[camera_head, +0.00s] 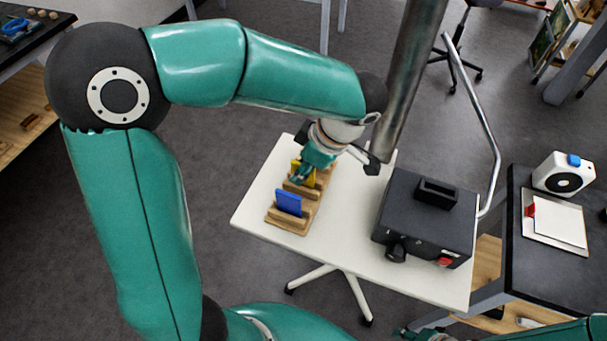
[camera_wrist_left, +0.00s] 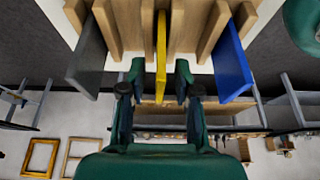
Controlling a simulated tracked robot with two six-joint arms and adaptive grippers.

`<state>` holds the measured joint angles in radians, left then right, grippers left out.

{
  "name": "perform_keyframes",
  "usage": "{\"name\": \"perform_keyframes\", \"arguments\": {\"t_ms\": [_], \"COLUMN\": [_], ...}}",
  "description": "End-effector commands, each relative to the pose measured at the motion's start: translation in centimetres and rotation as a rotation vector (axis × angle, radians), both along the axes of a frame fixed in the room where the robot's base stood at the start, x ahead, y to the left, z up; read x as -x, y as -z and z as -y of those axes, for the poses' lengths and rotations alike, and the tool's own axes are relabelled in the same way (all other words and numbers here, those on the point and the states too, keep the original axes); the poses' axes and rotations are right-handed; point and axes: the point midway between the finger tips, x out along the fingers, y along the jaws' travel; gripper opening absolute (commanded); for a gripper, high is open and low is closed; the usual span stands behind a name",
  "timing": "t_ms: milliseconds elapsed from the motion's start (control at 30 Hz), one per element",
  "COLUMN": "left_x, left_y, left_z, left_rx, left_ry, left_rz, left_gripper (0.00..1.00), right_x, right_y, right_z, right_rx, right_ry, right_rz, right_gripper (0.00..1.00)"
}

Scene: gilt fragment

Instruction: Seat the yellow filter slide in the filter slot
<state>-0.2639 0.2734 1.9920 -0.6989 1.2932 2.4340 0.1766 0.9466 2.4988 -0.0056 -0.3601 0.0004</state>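The yellow filter slide (camera_head: 307,174) stands in a wooden rack (camera_head: 278,217) on the white table, partly hidden by my left gripper (camera_head: 305,170). In the left wrist view the yellow slide (camera_wrist_left: 161,45) appears edge-on between my two fingertips (camera_wrist_left: 159,72), with a gap on each side; the gripper is open. A blue slide (camera_head: 288,202) and a grey slide (camera_wrist_left: 88,60) stand in the same rack. A raised black slot piece (camera_head: 436,192), apparently the filter slot, sits on top of the black box (camera_head: 415,225). Part of my right gripper (camera_head: 420,332) shows at the bottom edge; its fingers are unclear.
The white table (camera_head: 345,225) has bare room between rack and box. A steel column (camera_head: 408,75) and a bent metal tube (camera_head: 478,115) rise behind the box. A dark bench (camera_head: 540,265) at right carries a white speaker-like unit (camera_head: 564,175) and a clipboard (camera_head: 553,222).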

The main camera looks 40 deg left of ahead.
Motion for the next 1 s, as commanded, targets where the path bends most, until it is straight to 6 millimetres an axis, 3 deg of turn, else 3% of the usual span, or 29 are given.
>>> {"name": "perform_keyframes", "arguments": {"t_ms": [33,167,667,867,1000], "left_x": [0.0,0.0,-0.1,-0.1,-0.2], "left_y": [0.0,0.0,-0.5,-2.5,-5.2], "left_z": [0.0,0.0,0.0,0.1,0.1], "left_rx": [0.0,0.0,-0.001,0.0,0.001], "left_ry": [0.0,0.0,0.0,0.001,0.002], "left_rz": [0.0,0.0,0.002,0.004,0.007], "left_gripper": [0.19,0.0,0.0,0.0,0.0], "right_x": [0.0,0.0,0.0,0.0,0.0], "right_y": [0.0,0.0,0.0,0.2,0.3], "right_z": [0.0,0.0,0.0,0.0,0.0], "right_rx": [0.0,0.0,0.0,0.0,0.0], "right_ry": [0.0,0.0,0.0,0.0,0.0], "right_rz": [0.0,0.0,0.0,0.0,0.0], "right_gripper": [0.4,0.4,0.4,0.4,0.4]}}
